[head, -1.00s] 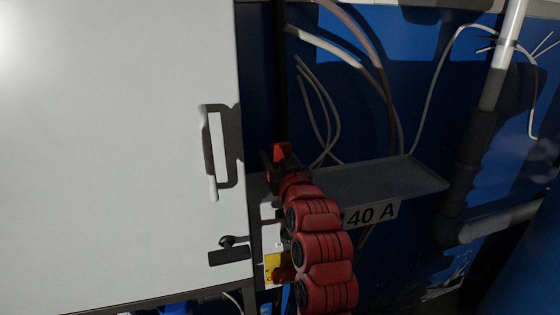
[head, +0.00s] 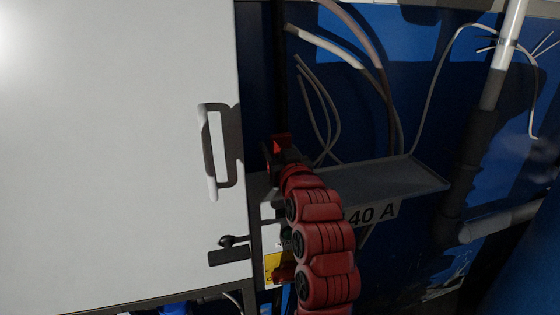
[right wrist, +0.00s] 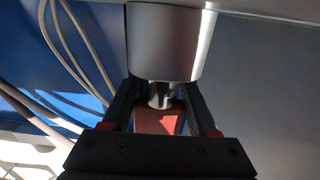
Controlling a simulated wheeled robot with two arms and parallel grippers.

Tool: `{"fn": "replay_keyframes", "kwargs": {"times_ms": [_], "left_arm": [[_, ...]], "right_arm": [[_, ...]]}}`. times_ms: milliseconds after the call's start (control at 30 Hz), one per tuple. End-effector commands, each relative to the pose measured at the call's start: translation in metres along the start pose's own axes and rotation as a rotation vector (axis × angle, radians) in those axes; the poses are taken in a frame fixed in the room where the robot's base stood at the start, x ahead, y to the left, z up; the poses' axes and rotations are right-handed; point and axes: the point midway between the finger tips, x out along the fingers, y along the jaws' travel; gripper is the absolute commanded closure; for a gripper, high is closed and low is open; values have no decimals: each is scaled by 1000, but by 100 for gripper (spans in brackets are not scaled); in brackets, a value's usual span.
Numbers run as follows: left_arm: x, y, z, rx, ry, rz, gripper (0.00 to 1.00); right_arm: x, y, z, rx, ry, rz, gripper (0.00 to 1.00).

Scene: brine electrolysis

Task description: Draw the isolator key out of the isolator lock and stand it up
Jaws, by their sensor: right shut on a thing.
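My right gripper (head: 281,152) is at the end of the red arm, beside the cabinet's edge and above the left end of the shelf. In the right wrist view its two dark fingers (right wrist: 166,100) are shut on a red piece, which I take to be the isolator key (right wrist: 160,122). A short metal neck joins this red piece to a wide silver cylinder (right wrist: 168,42) beyond the fingertips. I cannot tell whether the cylinder belongs to the key or to the isolator lock. In the head view red (head: 281,141) shows at the gripper's tip. My left gripper is not in view.
A grey shelf (head: 385,182) marked "40 A" lies right of my arm, its visible top bare. A white cabinet door (head: 110,150) with a handle (head: 212,150) stands left. Cables (head: 375,70) hang behind, and a pipe (head: 500,70) stands right. A yellow label (head: 271,264) is partly hidden.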

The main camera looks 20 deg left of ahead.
Motion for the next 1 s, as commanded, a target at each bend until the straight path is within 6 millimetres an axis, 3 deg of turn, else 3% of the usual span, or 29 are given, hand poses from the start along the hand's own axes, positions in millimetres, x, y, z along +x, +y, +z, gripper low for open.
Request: {"fn": "replay_keyframes", "kwargs": {"times_ms": [1000], "left_arm": [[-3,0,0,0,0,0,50]], "right_arm": [[0,0,-49,0,-2,0,100]]}}
